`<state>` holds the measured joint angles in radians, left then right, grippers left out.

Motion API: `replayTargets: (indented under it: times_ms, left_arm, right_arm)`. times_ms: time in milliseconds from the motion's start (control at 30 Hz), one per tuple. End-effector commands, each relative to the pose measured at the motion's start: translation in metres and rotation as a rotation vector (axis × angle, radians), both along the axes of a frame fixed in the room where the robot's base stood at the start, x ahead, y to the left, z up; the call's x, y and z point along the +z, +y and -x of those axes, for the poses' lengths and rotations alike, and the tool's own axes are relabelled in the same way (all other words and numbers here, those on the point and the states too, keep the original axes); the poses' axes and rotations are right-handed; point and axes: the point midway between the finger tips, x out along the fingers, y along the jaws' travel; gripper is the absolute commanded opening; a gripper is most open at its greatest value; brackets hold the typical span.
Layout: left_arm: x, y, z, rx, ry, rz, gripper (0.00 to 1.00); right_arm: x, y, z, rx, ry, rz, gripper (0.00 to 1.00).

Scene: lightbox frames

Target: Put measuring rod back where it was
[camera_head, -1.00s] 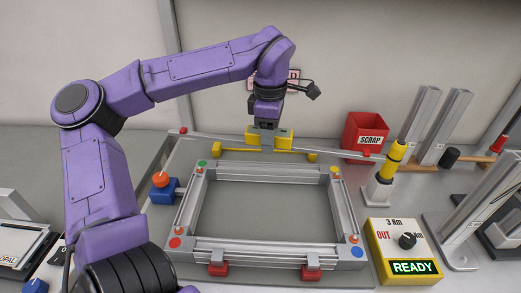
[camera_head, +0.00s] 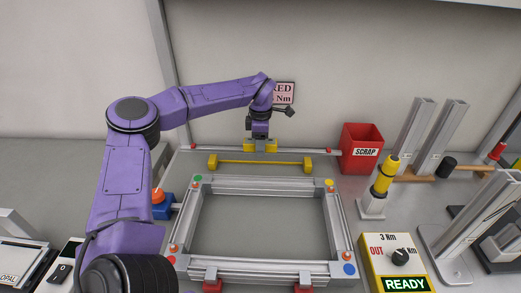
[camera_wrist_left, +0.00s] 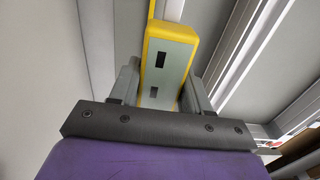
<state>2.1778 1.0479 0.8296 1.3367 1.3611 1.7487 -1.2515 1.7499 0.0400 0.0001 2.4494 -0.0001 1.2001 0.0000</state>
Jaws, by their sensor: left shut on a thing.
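The measuring rod (camera_head: 215,147) looks like a thin silver bar with red ends and a yellow grip block at its middle. It lies level across the picture behind the aluminium frame (camera_head: 343,235). My left gripper (camera_head: 260,139) is above it, shut on the yellow block. The left wrist view shows the yellow-edged block (camera_wrist_left: 168,68) between the fingers. I cannot tell whether the rod hangs free or touches something. A yellow bar with block ends (camera_head: 260,162) is just in front of the rod. My right gripper is not in view.
A red scrap bin (camera_head: 361,150) stands right of the rod's right end. A yellow-topped tool on a stand (camera_head: 383,177) is near it. A yellow control box (camera_head: 393,263) reads READY. A blue block with an orange button (camera_head: 160,204) is left of the frame.

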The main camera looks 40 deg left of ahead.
Motion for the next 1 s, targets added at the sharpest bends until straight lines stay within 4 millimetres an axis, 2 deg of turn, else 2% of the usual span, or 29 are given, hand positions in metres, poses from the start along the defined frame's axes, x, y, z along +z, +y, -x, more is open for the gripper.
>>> replayTargets:
  times_ms: [100, 200, 633, 667, 733, 1000]
  left_arm:
    - [-0.020, 0.003, -0.001, 0.000, 0.004, 0.001, 0.00]
    - [-0.032, 0.003, -0.002, 0.000, 0.001, 0.001, 0.00]
    - [-0.040, 0.003, -0.002, 0.001, -0.001, 0.001, 0.00]
    - [-0.040, 0.003, -0.001, 0.001, 0.000, 0.000, 0.50]
    - [-0.040, 0.003, -0.001, 0.001, 0.000, 0.000, 0.72]
    - [-0.039, 0.003, -0.001, 0.001, 0.000, 0.000, 0.72]
  right_arm:
    - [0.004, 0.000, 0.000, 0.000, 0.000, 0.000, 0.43]
    - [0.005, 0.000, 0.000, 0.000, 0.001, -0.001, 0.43]
    - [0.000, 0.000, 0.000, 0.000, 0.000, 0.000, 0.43]
    - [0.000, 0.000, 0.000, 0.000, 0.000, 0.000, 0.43]
    - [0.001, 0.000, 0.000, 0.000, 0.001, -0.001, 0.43]
    - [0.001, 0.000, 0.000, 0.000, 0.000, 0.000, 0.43]
